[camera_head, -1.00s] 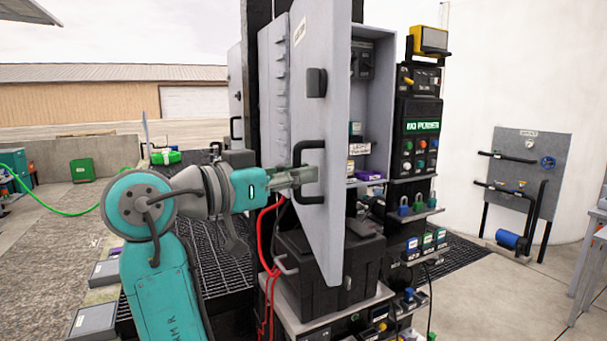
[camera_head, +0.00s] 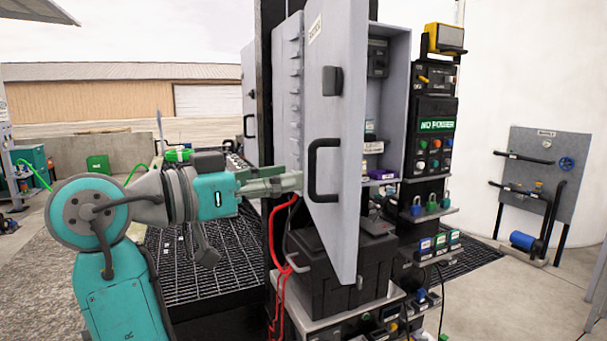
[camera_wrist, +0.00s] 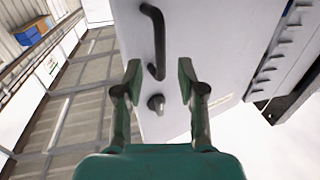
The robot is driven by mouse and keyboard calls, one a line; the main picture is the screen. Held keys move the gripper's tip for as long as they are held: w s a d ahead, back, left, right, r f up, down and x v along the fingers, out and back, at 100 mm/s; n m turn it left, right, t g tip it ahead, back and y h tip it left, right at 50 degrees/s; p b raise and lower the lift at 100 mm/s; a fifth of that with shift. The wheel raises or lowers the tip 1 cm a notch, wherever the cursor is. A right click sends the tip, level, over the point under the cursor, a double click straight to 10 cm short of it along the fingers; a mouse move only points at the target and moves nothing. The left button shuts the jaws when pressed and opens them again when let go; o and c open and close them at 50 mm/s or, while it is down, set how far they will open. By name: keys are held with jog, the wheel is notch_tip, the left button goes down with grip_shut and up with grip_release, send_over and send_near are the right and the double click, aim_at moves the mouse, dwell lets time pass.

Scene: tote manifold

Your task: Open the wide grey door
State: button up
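The wide grey door (camera_head: 337,200) stands swung open toward me, with the cabinet interior (camera_head: 395,95) showing to its right. Its black bar handle (camera_head: 312,172) and dark latch (camera_head: 332,81) are on the face toward me. My gripper (camera_head: 298,182) is just left of the handle, level with it and off it. In the wrist view, my gripper's green fingers (camera_wrist: 159,75) are spread with nothing between them. The door face (camera_wrist: 200,35) and black handle (camera_wrist: 155,35) lie ahead; a dark knob (camera_wrist: 156,103) shows between the fingers.
A black panel reading NO POWER (camera_head: 436,125) and shelves with padlocks (camera_head: 432,203) stand right of the cabinet. Red cables (camera_head: 282,250) and a black box (camera_head: 335,260) are below the door. Concrete floor at right (camera_head: 500,305) is clear.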

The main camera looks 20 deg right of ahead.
jog(key=v, duration=0.5)
jog(key=shift+s+a, duration=0.1)
jog(key=shift+a, duration=0.3)
